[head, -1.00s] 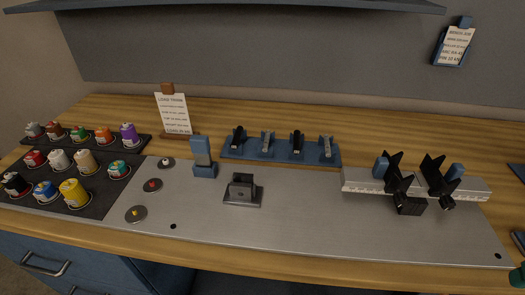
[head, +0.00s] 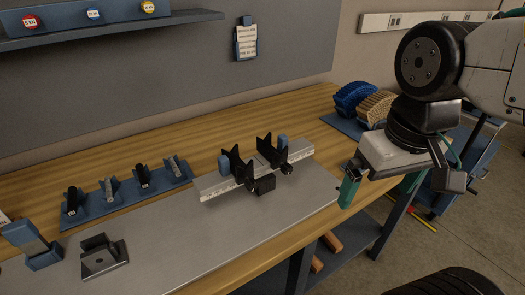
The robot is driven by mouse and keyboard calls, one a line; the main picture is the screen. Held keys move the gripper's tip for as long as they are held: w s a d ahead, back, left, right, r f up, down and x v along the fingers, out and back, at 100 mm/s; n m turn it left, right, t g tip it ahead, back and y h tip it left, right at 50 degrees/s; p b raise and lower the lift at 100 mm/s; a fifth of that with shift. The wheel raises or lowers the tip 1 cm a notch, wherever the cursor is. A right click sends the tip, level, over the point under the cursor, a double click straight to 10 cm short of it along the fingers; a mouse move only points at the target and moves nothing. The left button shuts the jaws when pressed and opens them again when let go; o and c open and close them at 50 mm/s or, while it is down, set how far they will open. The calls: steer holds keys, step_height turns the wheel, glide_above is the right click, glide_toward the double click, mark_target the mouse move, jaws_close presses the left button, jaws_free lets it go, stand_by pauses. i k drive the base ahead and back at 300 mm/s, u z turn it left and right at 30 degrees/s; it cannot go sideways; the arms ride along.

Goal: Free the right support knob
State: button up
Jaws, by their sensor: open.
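A pale scale rail (head: 212,189) lies on the metal plate at mid-picture in the head view. It carries two black V-shaped supports, a left one (head: 238,167) and a right one (head: 270,152). A small dark round knob (head: 287,169) shows at the front of the right support. A black block (head: 264,184) sits low at the front of the rail between the supports. My gripper (head: 380,193) with teal fingers is to the right of the rail, apart from the knob and near the bench's right end. It is open, and one finger is partly hidden.
A dark bracket (head: 103,258) and a blue stand (head: 32,246) are at lower left. The plate before the rail is clear.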

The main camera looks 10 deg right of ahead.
mark_target(287, 169)
steer(key=z, duration=2.1)
steer(key=k, duration=1.1)
steer(key=u, duration=2.05)
